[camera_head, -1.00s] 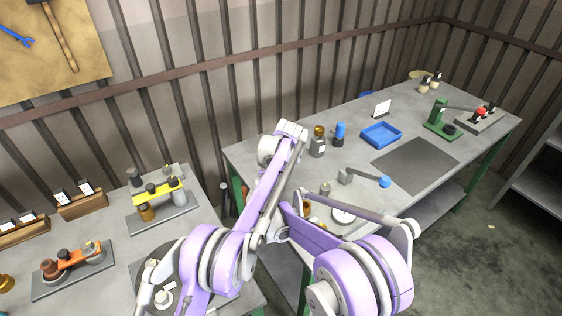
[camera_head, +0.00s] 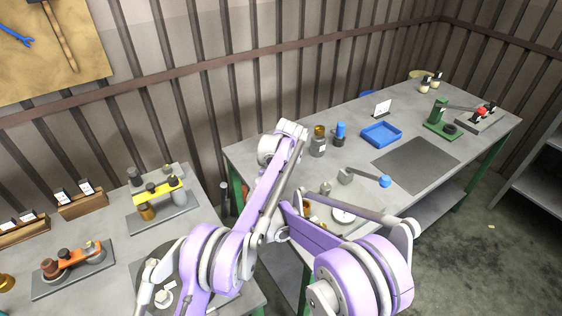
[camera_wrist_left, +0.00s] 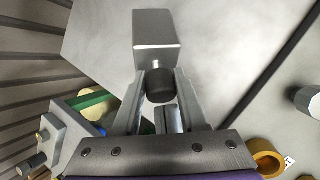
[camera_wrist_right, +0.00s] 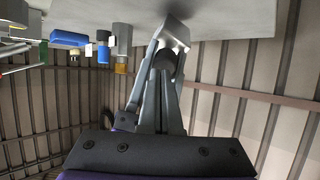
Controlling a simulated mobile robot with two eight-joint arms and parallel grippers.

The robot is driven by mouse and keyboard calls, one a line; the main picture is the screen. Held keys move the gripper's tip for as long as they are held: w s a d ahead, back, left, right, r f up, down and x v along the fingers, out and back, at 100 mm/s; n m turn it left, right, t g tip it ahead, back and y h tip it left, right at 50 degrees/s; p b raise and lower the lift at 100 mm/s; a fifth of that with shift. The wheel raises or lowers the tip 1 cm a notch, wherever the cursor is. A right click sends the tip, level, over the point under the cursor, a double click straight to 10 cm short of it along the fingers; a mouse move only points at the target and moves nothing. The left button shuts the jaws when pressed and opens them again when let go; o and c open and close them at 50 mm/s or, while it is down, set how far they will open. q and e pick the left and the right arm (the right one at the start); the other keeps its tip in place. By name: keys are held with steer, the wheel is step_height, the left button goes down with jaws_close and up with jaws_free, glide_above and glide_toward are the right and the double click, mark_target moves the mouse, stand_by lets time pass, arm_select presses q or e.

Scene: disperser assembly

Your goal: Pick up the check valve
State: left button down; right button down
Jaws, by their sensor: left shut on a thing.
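In the left wrist view my left gripper (camera_wrist_left: 162,76) is shut on a dark, rounded cylindrical piece (camera_wrist_left: 160,90). A pale grey block (camera_wrist_left: 157,32) shows just beyond its fingertips. I cannot tell for sure whether the held piece is the check valve. In the right wrist view the fingers of my right gripper (camera_wrist_right: 165,52) draw together around a similar dark round shape, with a grey block (camera_wrist_right: 173,31) at their tips. I cannot tell whether it holds anything. In the head view my arms hide much of the near table area, and neither gripper shows clearly.
The right table (camera_head: 262,148) carries a grey bottle (camera_head: 318,147), a blue tray (camera_head: 381,134), a blue-ended lever (camera_head: 384,181) and a green press (camera_head: 437,118). The left table holds a yellow-topped fixture (camera_head: 158,190) and an orange one (camera_head: 68,260). A gap separates the tables.

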stand_by(0.6)
arm_select(q)
steer(key=shift+f, duration=0.1)
arm_select(e)
steer(key=shift+r, duration=0.7)
steer(key=v, duration=0.8)
steer(key=shift+a+f, duration=0.1)
